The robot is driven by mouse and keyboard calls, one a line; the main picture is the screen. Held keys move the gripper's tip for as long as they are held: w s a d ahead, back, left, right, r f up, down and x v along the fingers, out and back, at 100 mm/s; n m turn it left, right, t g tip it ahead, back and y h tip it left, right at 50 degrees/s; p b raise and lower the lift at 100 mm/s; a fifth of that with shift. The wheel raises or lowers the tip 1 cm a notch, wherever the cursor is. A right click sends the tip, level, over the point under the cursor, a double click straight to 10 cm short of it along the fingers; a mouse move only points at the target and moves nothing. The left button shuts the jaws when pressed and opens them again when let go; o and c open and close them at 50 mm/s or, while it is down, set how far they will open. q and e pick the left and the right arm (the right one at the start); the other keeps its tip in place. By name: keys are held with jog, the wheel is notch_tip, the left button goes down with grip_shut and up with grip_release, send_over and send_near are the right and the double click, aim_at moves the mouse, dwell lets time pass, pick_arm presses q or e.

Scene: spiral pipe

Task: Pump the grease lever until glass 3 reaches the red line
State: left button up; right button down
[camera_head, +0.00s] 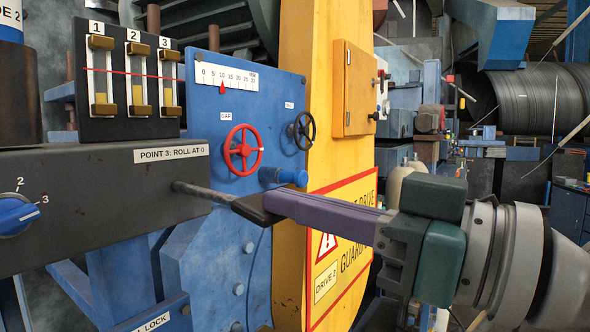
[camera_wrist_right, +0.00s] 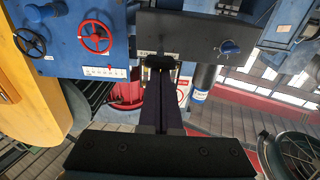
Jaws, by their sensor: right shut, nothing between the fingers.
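The grease lever (camera_head: 205,193), a thin dark rod, sticks out of the black box front. My right gripper (camera_head: 250,207) is shut with nothing between its fingers. Its dark tips overlap the lever's outer end in the head view; I cannot tell whether they touch. In the right wrist view the fingers (camera_wrist_right: 160,95) point at the black box (camera_wrist_right: 195,35), and the lever is hardly visible. Glass 3 (camera_head: 167,92) is the rightmost gauge; its yellowish fill appears below the red line (camera_head: 120,73). My left gripper is out of view.
Glass 1 (camera_head: 101,85) and glass 2 (camera_head: 138,90) stand beside glass 3. A blue selector knob (camera_head: 15,215) sits at the left, its mark roughly toward 3. A red handwheel (camera_head: 243,150) and a black handwheel (camera_head: 303,131) are on the blue panel. A yellow guard (camera_head: 320,80) rises behind my gripper.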

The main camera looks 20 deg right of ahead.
jog(key=r+b+v, duration=0.1)
jog(key=b+v, duration=0.3)
jog(key=v, duration=0.6)
jog(key=shift+s, duration=0.2)
jog(key=shift+d, duration=0.15)
dwell(0.3)
dwell(0.8)
